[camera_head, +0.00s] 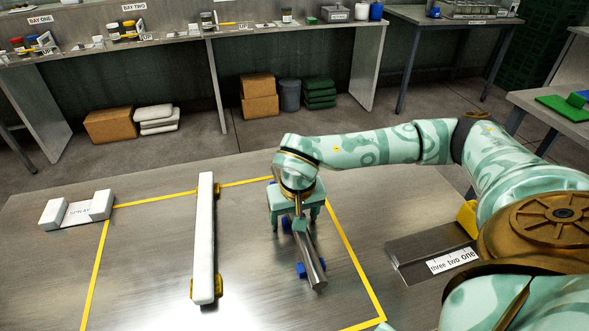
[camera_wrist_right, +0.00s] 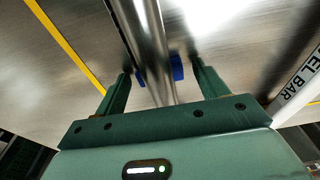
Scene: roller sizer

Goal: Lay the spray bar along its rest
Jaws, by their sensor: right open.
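A shiny metal bar (camera_head: 313,258), which I take to be the spray bar, lies on blue supports (camera_head: 301,269) on the steel table. My right gripper (camera_head: 296,213) points down over its far part, open. In the right wrist view the bar (camera_wrist_right: 150,45) runs between the two spread fingers (camera_wrist_right: 158,72), with a gap on each side; a blue support (camera_wrist_right: 176,67) shows beyond. A white block rest (camera_head: 80,212) marked "SPRAY", with two raised ends, stands at the table's left; its middle is empty. My left gripper is not in view.
A long white bar (camera_head: 204,240) on yellow supports lies between the metal bar and the rest; its label ends "EL BAR" in the wrist view (camera_wrist_right: 300,85). Yellow tape (camera_head: 97,265) outlines the work area. A dark tray (camera_head: 430,250) labelled "three two one" sits right.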

